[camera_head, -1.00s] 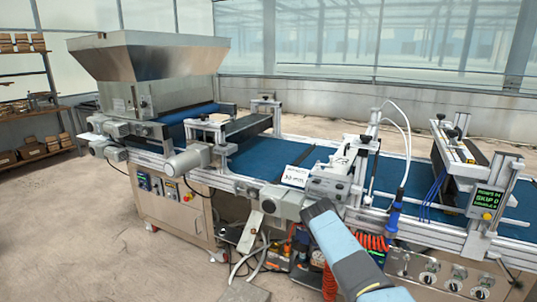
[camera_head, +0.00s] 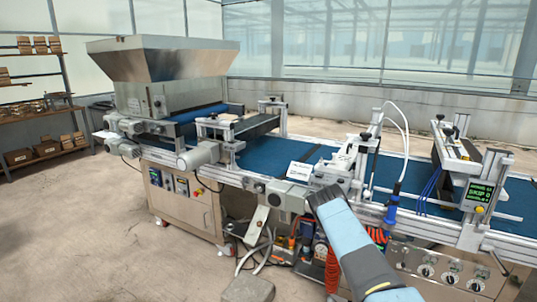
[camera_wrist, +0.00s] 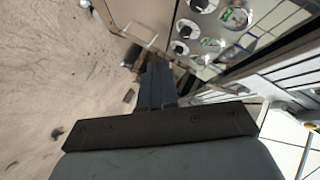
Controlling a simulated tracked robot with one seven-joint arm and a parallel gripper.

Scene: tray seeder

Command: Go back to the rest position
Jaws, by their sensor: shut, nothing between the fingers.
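My gripper (camera_wrist: 156,85) shows in the wrist view with its two dark fingers together and nothing between them. It points past the side of the seeder, with concrete floor to its left and a panel with several knobs (camera_wrist: 208,28) to its upper right. In the head view, my blue-grey arm rises from the bottom right in front of the tray seeder (camera_head: 185,205). The fingers cannot be made out there.
The blue conveyor belt (camera_head: 268,160) runs across the seeder, with a steel hopper (camera_head: 165,62) at its left. A small display (camera_head: 480,192) stands at the right. Hoses and cables hang under the belt. Open floor (camera_head: 75,225) lies to the left; shelves stand behind.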

